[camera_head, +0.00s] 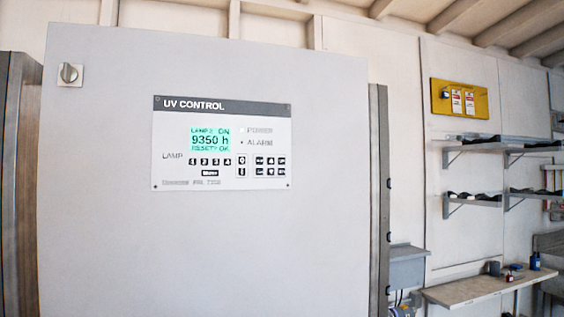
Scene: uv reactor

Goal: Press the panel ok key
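The UV control panel (222,143) is a white plate with a dark title strip, fixed to the front of a large grey cabinet (110,230). Its lit green display (210,140) seems to read lamp 2 on, 9350 h and a reset line ending in OK. Below are numbered lamp keys (210,161), a menu key (210,172) and a framed O and I pair (241,166). At the right is a block of several small dark keys (270,166). Their labels are too blurred to tell which is the ok key. Neither of my grippers is in view.
A rotary knob (69,73) sits at the cabinet's upper left. At the right are wall shelves (474,198), a yellow board with tags (459,99), a grey box (407,268) and a bench (470,291) with small items. Nothing blocks the panel's front.

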